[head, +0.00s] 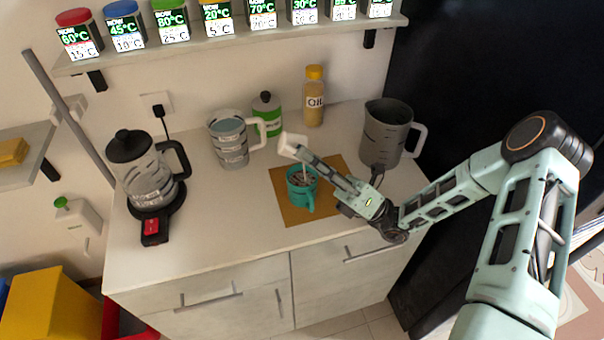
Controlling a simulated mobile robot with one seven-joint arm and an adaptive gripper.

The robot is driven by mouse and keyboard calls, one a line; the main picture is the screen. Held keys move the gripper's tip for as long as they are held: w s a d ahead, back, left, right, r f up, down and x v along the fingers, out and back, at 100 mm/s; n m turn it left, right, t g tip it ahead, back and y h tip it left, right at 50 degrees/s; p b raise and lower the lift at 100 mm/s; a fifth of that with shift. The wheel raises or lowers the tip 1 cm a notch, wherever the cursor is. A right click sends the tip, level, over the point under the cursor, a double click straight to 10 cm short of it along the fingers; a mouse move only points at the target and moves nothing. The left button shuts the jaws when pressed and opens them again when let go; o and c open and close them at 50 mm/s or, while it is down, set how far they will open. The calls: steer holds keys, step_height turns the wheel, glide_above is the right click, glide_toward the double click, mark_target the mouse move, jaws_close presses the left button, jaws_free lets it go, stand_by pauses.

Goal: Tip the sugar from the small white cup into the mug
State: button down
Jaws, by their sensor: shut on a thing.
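The small white cup (290,142) is in my gripper (303,153), above and slightly left of the mug. It looks tilted, but its inside is hidden and I cannot see sugar in it. The teal mug (303,190) stands upright on a brown mat (291,216), its handle toward the front. Something pale and dark shows inside the mug, too small to make out. My gripper reaches in from the right over the mug, shut on the cup.
A glass kettle (147,178) stands at the left of the counter. A measuring jug (229,140), green bottle (268,114) and oil bottle (313,98) stand behind. A grey pitcher (384,135) stands close to my arm. The counter's front (215,250) is clear.

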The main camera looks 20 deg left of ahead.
steer(key=shift+d+r+y, duration=0.15)
steer(key=shift+r+y, duration=0.15)
steer(key=shift+r, duration=0.15)
